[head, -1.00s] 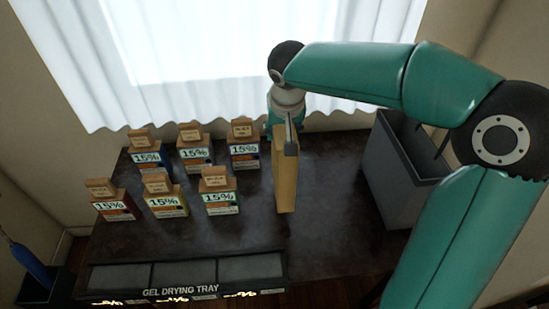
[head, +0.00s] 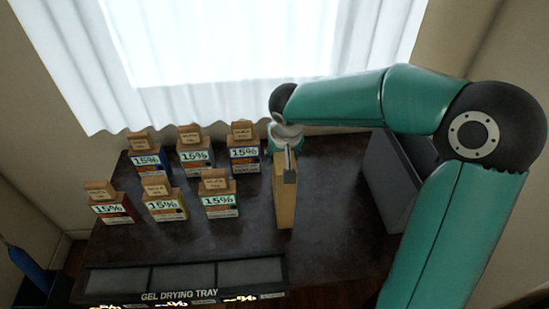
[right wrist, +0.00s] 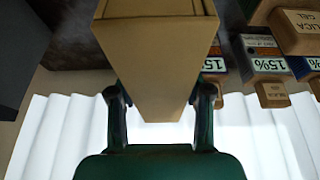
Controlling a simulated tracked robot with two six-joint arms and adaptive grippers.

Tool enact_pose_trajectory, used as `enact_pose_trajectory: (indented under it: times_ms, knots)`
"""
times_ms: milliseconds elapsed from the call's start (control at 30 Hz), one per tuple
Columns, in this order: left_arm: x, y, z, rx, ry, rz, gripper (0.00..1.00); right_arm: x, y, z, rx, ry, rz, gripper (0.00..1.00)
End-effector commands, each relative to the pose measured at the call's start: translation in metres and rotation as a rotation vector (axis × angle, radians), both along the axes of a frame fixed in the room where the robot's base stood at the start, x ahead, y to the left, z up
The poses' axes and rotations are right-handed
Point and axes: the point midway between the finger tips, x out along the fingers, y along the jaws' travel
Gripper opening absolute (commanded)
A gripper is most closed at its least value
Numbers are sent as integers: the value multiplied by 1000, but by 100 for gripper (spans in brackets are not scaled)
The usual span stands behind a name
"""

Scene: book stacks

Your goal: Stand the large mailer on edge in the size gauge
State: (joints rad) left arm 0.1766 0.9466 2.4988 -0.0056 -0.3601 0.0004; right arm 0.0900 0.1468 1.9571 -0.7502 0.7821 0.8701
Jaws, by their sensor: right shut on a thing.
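The large mailer is a flat tan packet (head: 285,203), seen nearly edge-on and upright in the head view, right of the labelled boxes. My right gripper (head: 288,155) is shut on its far upper part. In the right wrist view the mailer (right wrist: 157,62) sits between the two fingers of my right gripper (right wrist: 161,98). I cannot tell whether its lower edge touches the table. A grey open-topped container (head: 388,180) stands to its right, partly hidden by my arm; I cannot tell whether it is the size gauge. My left gripper is not in view.
Several small boxes marked 15% (head: 163,204) stand in two rows on the dark table (head: 330,225), left of the mailer. A gel drying tray (head: 182,295) lies along the front edge. Table surface between mailer and grey container is clear. A white curtain (head: 90,70) hangs behind.

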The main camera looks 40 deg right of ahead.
Motion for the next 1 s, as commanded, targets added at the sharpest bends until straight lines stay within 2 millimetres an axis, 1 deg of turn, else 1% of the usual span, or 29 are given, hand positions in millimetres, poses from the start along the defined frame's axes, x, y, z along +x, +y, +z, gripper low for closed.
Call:
enact_pose_trajectory:
  times_ms: [67, 100, 167, 200, 233, 533, 600, 667, 767, 867, 1000]
  knots:
    - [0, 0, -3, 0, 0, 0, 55, 1, 0, -1, 0, -5, 0, 0]
    - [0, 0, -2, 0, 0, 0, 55, 0, 0, -1, 0, 0, 0, 56]
    - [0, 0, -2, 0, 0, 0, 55, 0, 0, -1, 0, 0, 0, 66]
    - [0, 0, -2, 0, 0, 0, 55, 0, 0, -1, 0, 0, 0, 73]
    - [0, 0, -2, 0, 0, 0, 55, 0, 0, -1, 0, 0, 0, 74]
    - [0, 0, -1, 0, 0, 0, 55, 0, 0, 0, 0, 0, -1, 74]
    - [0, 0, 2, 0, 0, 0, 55, 0, 0, 2, 0, 0, 0, 74]
    - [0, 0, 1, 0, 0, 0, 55, -1, 1, 5, 0, -2, -1, 74]
    - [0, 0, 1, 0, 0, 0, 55, -4, 4, 17, 1, -4, -1, 74]
    - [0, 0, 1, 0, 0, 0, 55, -10, 8, 34, 0, -5, 1, 74]
    - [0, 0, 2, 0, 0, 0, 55, -19, 13, 62, 1, -6, 1, 74]
